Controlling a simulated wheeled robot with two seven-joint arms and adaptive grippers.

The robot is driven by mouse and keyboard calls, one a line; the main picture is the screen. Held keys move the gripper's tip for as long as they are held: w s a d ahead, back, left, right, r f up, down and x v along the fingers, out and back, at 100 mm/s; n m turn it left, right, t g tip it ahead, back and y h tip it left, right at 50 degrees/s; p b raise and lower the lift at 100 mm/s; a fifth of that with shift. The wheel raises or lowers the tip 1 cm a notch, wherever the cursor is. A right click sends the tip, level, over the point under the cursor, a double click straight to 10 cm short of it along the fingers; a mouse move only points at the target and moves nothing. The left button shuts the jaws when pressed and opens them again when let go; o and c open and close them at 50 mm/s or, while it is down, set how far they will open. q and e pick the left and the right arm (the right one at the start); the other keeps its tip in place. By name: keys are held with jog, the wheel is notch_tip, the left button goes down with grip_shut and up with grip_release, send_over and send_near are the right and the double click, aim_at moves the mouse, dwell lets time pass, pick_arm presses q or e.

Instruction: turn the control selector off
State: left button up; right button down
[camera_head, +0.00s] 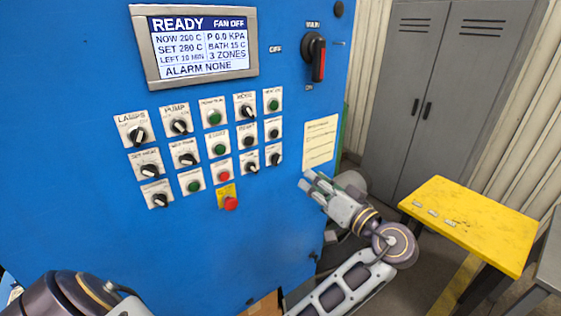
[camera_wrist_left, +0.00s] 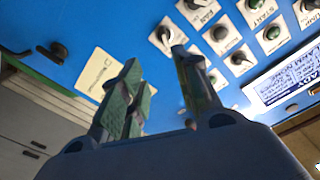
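The blue control panel (camera_head: 90,60) carries rows of small selectors and buttons on white plates. A black selector (camera_head: 276,159) sits at the lower right of the grid; it also shows in the left wrist view (camera_wrist_left: 165,36). Its label is too small to read, so I cannot tell for sure which selector is the control one. My left gripper (camera_head: 311,186) is open and empty, right of and below that selector, in front of the panel's right edge. In the left wrist view its two fingers (camera_wrist_left: 160,88) are spread apart. My right gripper is out of view.
A screen (camera_head: 203,44) reads READY, FAN OFF. A red-handled main switch (camera_head: 318,58) is at upper right, a paper label (camera_head: 320,143) below it. A red emergency button (camera_head: 230,203) sits below the grid. A yellow table (camera_head: 480,225) and grey lockers (camera_head: 410,80) stand right.

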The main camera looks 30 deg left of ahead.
aim_at(279, 160)
pick_arm(q)
jog(key=shift+s+a+n+g, duration=0.2)
jog(key=shift+s+n+g, duration=0.2)
jog(key=shift+s, duration=0.1)
jog(key=shift+a, duration=0.1)
jog(key=p+x, duration=0.2)
jog(key=x, duration=1.1)
jog(key=shift+w+a+r, duration=0.15)
jog(key=shift+a, duration=0.15)
jog(key=shift+c, duration=0.5)
jog(key=c, duration=0.4)
grip_shut()
